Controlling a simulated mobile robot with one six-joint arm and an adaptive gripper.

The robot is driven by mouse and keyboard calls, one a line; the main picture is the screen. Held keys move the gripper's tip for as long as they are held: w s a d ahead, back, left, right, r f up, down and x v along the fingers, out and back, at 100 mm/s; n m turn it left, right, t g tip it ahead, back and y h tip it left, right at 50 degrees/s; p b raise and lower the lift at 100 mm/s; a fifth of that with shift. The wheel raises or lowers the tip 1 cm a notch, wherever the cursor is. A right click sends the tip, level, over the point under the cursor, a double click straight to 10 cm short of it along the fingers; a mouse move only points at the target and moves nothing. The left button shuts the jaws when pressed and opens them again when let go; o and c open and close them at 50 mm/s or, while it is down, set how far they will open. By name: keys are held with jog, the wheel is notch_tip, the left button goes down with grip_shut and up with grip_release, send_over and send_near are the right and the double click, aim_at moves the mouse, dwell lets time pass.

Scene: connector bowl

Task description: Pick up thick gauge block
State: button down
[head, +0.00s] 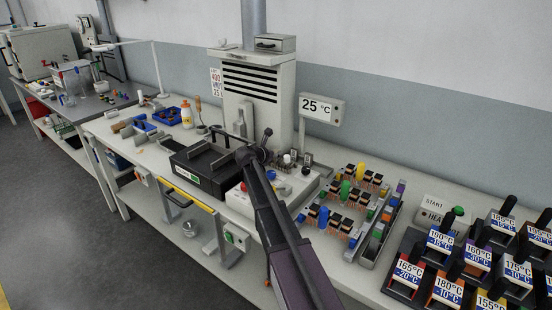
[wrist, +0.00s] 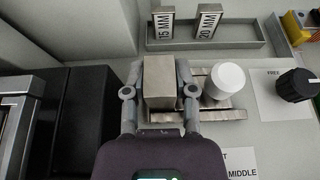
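In the wrist view a plain grey metal block (wrist: 160,82), which looks like a thick gauge block, is between the two fingers of my gripper (wrist: 160,68). The fingers lie against its left and right sides, with no clear gap. Behind it is a flat metal plate (wrist: 226,114); I cannot tell whether the block touches the plate. In the head view my gripper (head: 252,153) is over the bench beside the black machine; the block is too small to make out there.
A white round knob (wrist: 227,80) stands just right of the block. A black knob (wrist: 297,85) is at right. A black machine (head: 196,172) stands left of the gripper.

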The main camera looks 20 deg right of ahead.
aim_at(275, 151)
jog(key=shift+w+r, duration=0.1)
jog(key=shift+r, duration=0.1)
dwell(0.3)
notch_tip(275, 151, up, 3)
jog(key=p, duration=0.3)
jog(key=s+a, duration=0.2)
jog(key=s, duration=0.3)
jog(key=s+a+r+p, duration=0.1)
jog(key=s+a, duration=0.1)
jog(key=s, duration=0.3)
jog(key=s+a+p, duration=0.1)
jog(key=s+a, duration=0.1)
jog(key=s, duration=0.3)
jog(key=shift+r, duration=0.3)
jog(key=shift+r, duration=0.15)
jog(key=shift+r+p, duration=2.35)
jog(key=shift+p, duration=0.2)
jog(key=shift+a, duration=0.15)
dwell(0.5)
